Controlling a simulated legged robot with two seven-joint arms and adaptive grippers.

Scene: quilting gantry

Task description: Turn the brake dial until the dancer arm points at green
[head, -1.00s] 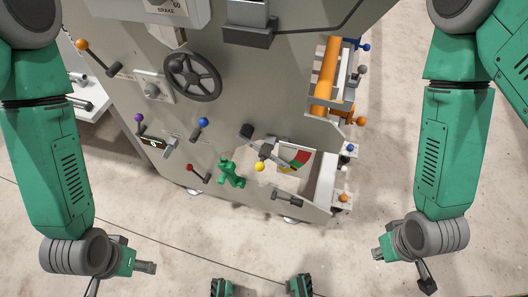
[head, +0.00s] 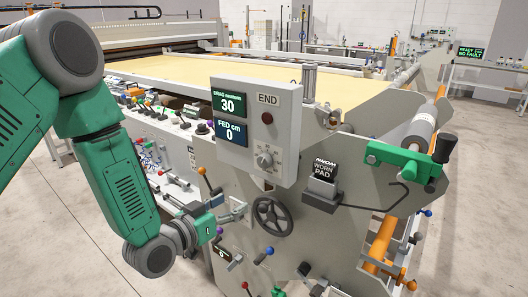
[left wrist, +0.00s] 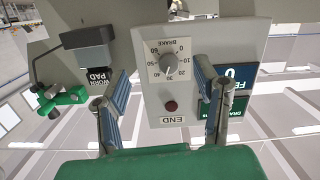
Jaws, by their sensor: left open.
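The brake dial (head: 265,160) is a pale knob on the grey control box below the red button. It also shows upside down in the left wrist view (left wrist: 168,64), with a scale from 0 to 60 around it. My left gripper (head: 236,212) is open and empty, below and left of the dial in the head view. In the wrist view its two fingers (left wrist: 158,80) stand apart on either side of the dial, which looks farther off, not touched. The dancer arm's area is at the bottom edge of the head view; its coloured scale cannot be made out.
The display (head: 229,117) reads drag 30 and fed 0. A black handwheel (head: 272,216) sits just right of my left gripper. A worn pad block (head: 323,183) and a green clamp (head: 405,162) are to the right. Several ball-ended levers stick out below.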

